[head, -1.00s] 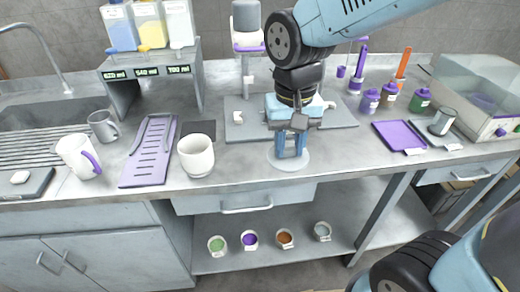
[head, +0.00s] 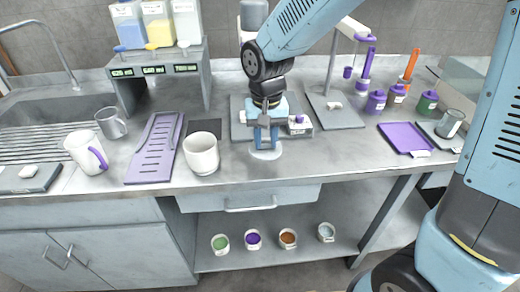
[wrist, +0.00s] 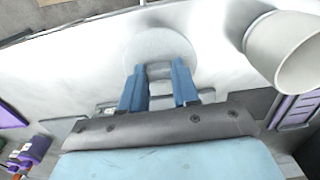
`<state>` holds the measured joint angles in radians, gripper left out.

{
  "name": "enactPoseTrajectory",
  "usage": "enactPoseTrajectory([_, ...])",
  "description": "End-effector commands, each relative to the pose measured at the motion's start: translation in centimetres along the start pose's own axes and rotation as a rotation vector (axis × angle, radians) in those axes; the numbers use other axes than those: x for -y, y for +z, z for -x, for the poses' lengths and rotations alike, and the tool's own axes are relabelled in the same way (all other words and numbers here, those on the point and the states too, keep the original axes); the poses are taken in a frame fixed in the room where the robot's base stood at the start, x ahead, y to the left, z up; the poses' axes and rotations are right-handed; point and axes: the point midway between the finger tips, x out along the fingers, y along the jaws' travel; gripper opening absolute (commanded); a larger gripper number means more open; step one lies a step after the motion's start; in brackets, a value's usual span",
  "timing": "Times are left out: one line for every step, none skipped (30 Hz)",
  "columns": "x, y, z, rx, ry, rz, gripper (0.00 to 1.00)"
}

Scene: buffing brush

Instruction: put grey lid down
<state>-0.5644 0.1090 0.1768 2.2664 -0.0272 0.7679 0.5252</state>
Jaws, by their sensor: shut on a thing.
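The grey lid (head: 265,154) is a pale round disc below my gripper (head: 264,145), over the front of the steel counter. My gripper points down, with its blue fingers shut on the lid's grey grip. In the wrist view the lid (wrist: 160,42) lies just beyond the fingertips, with the grey grip (wrist: 160,88) between the fingers. The lid looks flat and very near the counter; I cannot tell whether it touches. A white mug (head: 202,155) stands upright and open just left of the lid, apart from it.
A purple slotted rack (head: 155,150) and a white mug with purple handle (head: 85,153) are at left. Behind my gripper is a grey scale-like plate (head: 240,128). A purple tray (head: 405,138) is at right. Counter between lid and purple tray is clear.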

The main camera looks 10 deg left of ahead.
Motion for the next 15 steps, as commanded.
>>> enactPoseTrajectory([0.2,-0.4,-0.7,0.003,0.001,0.000,0.02])
enactPoseTrajectory([0.2,-0.6,-1.0,0.002,0.001,0.000,0.02])
enactPoseTrajectory([0.3,-0.9,-1.2,0.001,0.001,0.000,0.02])
enactPoseTrajectory([0.4,-1.1,-1.4,0.002,0.001,0.000,0.02])
enactPoseTrajectory([0.5,-1.2,-1.6,0.002,0.001,-0.001,0.02])
enactPoseTrajectory([0.5,-1.3,-1.8,0.002,0.001,-0.001,0.02])
enactPoseTrajectory([0.5,-1.4,-1.9,0.002,0.000,-0.001,0.02])
enactPoseTrajectory([0.6,-1.4,-1.9,0.001,0.000,-0.001,0.02])
enactPoseTrajectory([0.6,-1.5,-2.0,0.001,0.000,-0.001,0.02])
enactPoseTrajectory([0.6,-1.6,-2.1,0.000,0.000,-0.001,0.02])
enactPoseTrajectory([0.6,-1.7,-2.2,0.000,0.000,-0.001,0.02])
enactPoseTrajectory([0.7,-1.8,-2.4,0.001,0.000,-0.001,0.02])
enactPoseTrajectory([0.8,-2.0,-2.6,0.001,0.000,-0.001,0.02])
enactPoseTrajectory([0.8,-2.1,-2.9,0.002,0.000,-0.001,0.02])
enactPoseTrajectory([0.8,-2.0,-3.5,0.004,0.001,-0.001,0.02])
